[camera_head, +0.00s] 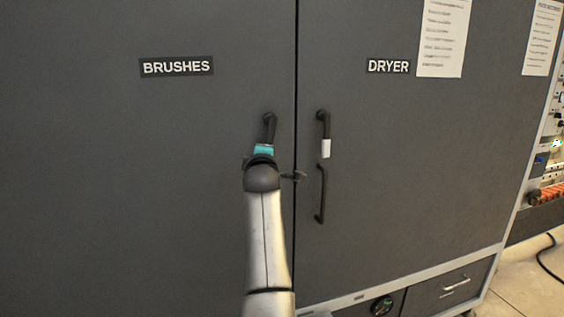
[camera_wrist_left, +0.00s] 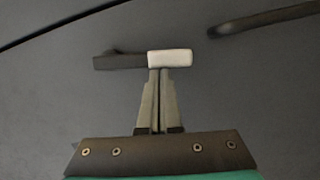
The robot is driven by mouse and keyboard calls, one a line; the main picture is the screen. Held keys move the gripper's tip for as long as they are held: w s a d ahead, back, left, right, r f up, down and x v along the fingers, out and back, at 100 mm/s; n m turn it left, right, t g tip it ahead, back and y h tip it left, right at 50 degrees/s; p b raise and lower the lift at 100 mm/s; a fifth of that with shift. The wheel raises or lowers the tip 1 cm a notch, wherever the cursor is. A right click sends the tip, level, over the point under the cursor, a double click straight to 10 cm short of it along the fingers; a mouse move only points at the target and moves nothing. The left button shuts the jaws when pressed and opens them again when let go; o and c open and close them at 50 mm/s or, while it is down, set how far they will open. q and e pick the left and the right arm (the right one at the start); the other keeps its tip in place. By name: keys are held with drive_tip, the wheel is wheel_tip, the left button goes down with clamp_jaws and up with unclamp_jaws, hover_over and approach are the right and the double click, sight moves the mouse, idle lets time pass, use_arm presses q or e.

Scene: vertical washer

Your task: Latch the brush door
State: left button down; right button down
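The brush door (camera_head: 90,180) is the dark left panel labelled BRUSHES, and it looks flush with the dryer door. Its black latch handle (camera_head: 270,124) is near the seam, pointing roughly down; my gripper hides its lower end. In the left wrist view, the latch (camera_wrist_left: 120,62) has a white end (camera_wrist_left: 175,57) and is tilted relative to the seam and a dark pull handle (camera_wrist_left: 262,19). My left gripper (camera_wrist_left: 159,72) has its fingers together, with tips right at the white end; actual contact is unclear. My left arm covers the area below the latch in the head view. My right gripper is not in view.
The dryer door (camera_head: 430,170) on the right has its own white-tipped latch (camera_head: 325,135) and pull handle (camera_head: 320,195), close to my left arm. A drawer (camera_head: 450,288) is below. A control panel (camera_head: 550,150) stands at far right, with a cable on the floor.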

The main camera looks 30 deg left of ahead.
use_arm(q)
drive_tip(key=shift+w+d+f+n+t+b, duration=0.15)
drive_tip(key=shift+w+f+n+t+b, duration=0.3)
drive_tip(key=shift+n, duration=0.65)
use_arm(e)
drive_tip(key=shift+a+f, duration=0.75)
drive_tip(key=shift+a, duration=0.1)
use_arm(q)
drive_tip(key=shift+w, duration=0.2)
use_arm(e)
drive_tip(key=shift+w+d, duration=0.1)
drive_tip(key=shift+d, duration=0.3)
